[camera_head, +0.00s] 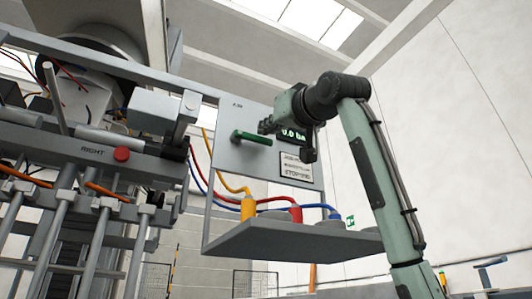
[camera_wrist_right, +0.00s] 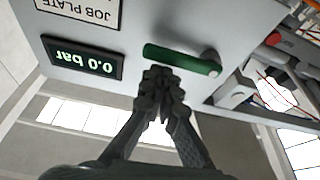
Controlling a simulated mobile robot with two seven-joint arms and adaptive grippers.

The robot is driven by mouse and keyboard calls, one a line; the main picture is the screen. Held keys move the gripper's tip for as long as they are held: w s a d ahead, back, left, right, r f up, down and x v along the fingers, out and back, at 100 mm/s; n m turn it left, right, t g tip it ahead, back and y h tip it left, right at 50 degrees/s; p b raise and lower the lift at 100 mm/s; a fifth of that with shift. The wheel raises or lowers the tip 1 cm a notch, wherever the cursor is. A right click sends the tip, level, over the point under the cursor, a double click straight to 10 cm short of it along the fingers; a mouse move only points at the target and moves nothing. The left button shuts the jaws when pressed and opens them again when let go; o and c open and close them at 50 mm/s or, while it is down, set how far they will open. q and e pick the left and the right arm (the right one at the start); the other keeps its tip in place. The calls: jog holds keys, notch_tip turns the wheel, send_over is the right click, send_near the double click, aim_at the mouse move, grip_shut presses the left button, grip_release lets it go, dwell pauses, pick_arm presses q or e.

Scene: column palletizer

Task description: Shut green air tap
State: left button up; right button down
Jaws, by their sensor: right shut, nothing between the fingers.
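The green air tap (camera_head: 252,138) is a bar handle on a grey upright panel (camera_head: 225,165). It lies roughly level. In the right wrist view, which is upside down, the tap handle (camera_wrist_right: 180,60) runs across the panel, with a round grey pivot at its right end. My right gripper (camera_head: 266,126) is at the handle's free end in the head view. In the wrist view its closed fingertips (camera_wrist_right: 158,76) lie just beside the handle with nothing between them. I cannot tell whether they touch it. My left gripper is not in view.
A pressure display (camera_wrist_right: 82,58) beside the tap reads 0.0 bar. A label plate (camera_head: 297,166) sits below the display in the head view. A grey shelf (camera_head: 290,240) juts out below with coloured hoses and plugs. Machinery with a red button (camera_head: 122,154) stands left.

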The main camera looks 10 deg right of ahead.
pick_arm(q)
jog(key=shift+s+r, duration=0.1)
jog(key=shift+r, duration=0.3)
pick_arm(e)
jog(key=shift+d+f, duration=0.1)
jog(key=shift+f, duration=0.15)
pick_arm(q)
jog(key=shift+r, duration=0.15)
pick_arm(e)
jog(key=shift+f, duration=0.1)
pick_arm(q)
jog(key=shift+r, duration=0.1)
